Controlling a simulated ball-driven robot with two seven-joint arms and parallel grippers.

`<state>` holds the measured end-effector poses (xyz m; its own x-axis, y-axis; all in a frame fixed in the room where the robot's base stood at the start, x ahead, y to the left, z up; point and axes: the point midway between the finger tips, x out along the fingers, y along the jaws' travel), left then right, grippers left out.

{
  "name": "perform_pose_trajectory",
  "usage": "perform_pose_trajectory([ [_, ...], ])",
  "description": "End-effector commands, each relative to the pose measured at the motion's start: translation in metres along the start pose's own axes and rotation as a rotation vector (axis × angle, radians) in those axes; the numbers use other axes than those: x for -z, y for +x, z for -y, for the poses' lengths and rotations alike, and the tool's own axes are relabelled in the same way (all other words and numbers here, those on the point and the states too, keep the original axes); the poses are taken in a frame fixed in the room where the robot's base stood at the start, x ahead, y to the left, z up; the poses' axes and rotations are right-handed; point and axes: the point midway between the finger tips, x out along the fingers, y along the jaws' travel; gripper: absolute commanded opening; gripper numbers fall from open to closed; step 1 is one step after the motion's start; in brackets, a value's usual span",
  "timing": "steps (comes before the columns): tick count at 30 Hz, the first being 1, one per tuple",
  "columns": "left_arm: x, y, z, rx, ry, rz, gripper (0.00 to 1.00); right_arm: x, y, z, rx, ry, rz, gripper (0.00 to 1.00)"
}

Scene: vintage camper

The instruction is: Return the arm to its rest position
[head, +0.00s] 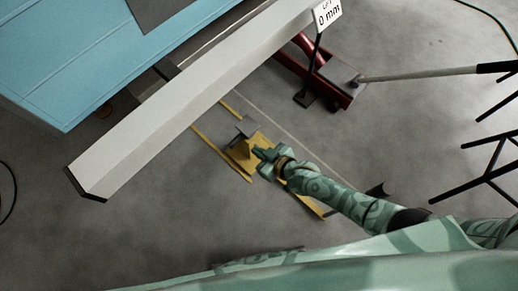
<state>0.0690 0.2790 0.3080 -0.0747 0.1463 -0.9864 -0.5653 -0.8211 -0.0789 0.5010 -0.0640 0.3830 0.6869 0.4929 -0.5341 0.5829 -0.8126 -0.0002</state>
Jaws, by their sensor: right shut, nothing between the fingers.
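My right arm, mottled green, reaches in from the lower right in the head view. Its right gripper (262,154) is shut and empty. It is over or beside a yellow stand (243,150) with a grey top plate, on the concrete floor. I cannot tell whether the gripper touches the stand. My left gripper is not in view.
The blue camper body (90,60) fills the upper left, with a long white beam (180,105) along its edge. A red floor jack (330,85) with a long handle stands at the upper right, near a "0 mm" sign (328,13). Black stand legs (490,160) are at right.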

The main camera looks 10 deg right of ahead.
Motion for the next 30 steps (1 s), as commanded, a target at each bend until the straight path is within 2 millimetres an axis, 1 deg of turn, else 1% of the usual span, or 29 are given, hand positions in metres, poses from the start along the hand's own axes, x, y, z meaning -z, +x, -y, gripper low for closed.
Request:
perform_pose_trajectory([
  [9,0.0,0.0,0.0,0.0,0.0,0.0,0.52,0.0,0.0,0.0,0.0,0.002,0.0,0.0],
  [11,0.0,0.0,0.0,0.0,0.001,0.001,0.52,-0.003,0.0,0.001,0.004,0.003,0.015,0.0],
  [14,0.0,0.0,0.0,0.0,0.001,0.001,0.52,-0.011,0.0,0.003,0.02,-0.043,0.085,0.0],
  [16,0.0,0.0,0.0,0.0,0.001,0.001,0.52,-0.013,-0.001,-0.006,0.008,-0.093,0.149,0.0],
  [17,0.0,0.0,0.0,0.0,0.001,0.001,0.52,-0.021,-0.006,-0.009,-0.001,-0.11,0.194,0.0],
  [18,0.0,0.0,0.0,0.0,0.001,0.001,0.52,-0.043,-0.02,-0.01,-0.016,-0.123,0.276,0.0],
  [20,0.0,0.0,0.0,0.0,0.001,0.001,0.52,-0.079,-0.046,-0.01,-0.042,-0.13,0.399,0.0],
  [21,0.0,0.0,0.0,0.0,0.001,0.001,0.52,-0.103,-0.066,-0.009,-0.058,-0.129,0.474,0.0],
  [23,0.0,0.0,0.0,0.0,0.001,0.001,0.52,-0.138,-0.098,-0.007,-0.081,-0.126,0.585,0.0],
  [24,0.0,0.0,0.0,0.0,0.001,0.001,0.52,-0.161,-0.122,-0.005,-0.095,-0.121,0.657,0.0],
  [26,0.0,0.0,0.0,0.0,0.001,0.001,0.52,-0.194,-0.16,0.0,-0.112,-0.114,0.761,0.0],
  [27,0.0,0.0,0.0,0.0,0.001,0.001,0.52,-0.213,-0.185,0.004,-0.122,-0.109,0.823,0.0],
  [29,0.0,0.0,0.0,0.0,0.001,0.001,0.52,-0.238,-0.221,0.011,-0.131,-0.098,0.904,0.0],
  [30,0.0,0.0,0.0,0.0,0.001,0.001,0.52,-0.253,-0.244,0.016,-0.134,-0.092,0.952,0.0],
])
